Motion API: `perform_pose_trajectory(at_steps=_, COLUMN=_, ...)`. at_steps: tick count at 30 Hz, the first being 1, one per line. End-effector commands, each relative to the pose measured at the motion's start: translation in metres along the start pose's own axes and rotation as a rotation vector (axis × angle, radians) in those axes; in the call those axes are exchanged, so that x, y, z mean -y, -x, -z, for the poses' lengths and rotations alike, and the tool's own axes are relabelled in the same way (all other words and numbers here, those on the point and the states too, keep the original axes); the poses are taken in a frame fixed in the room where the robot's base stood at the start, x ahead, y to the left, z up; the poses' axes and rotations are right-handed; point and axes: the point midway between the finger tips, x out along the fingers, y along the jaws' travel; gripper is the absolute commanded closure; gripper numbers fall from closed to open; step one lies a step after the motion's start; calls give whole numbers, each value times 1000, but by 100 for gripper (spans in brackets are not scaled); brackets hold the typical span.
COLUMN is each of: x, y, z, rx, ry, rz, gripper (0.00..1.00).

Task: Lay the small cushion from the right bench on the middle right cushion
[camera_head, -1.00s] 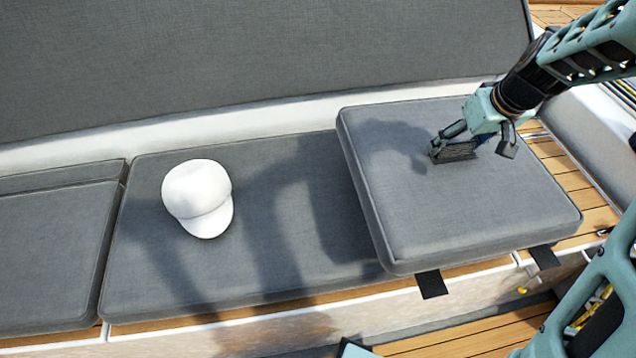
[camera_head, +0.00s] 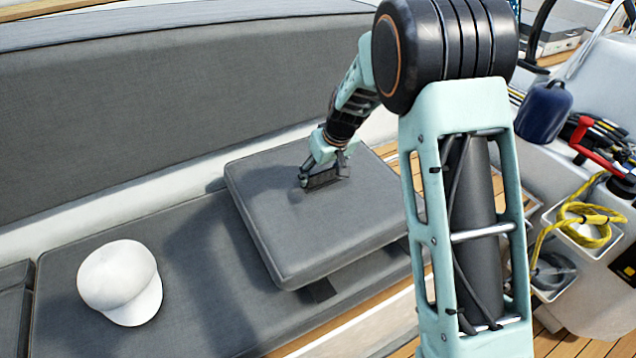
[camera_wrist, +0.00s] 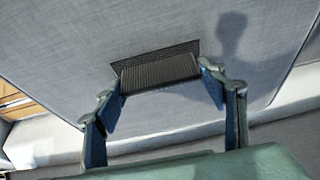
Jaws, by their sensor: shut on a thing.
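The small grey cushion (camera_head: 335,218) is in the head view, in my gripper (camera_head: 325,178). My gripper is shut on the dark ribbed strap on the cushion's top face. The strap (camera_wrist: 160,68) and part of the cushion's face (camera_wrist: 75,40) fill the upper wrist view, with the fingers on either side of the strap. The cushion looks raised over the right part of the long grey bench cushion (camera_head: 200,255); whether its far edge touches anything is hidden. Dark straps hang from its near underside.
A white cap (camera_head: 120,280) lies on the left part of the bench cushion. A grey backrest (camera_head: 150,110) rises behind. At the right are a blue fender (camera_head: 543,110), yellow rope (camera_head: 580,225) and a red-handled tool (camera_head: 600,140).

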Motion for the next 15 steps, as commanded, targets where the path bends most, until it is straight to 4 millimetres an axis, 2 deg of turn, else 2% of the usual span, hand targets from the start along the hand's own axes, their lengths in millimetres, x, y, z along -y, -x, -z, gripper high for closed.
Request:
perform_pose_trajectory(at_steps=6, x=4, y=-14, z=5, rx=-3, ry=1, rz=-1, gripper=93)
perform_pose_trajectory(at_steps=11, x=3, y=-36, z=-5, rx=-2, ry=-1, rz=-1, gripper=93)
perform_pose_trajectory(at_steps=15, x=3, y=-41, z=-6, rx=-4, ry=1, rz=-1, gripper=93)
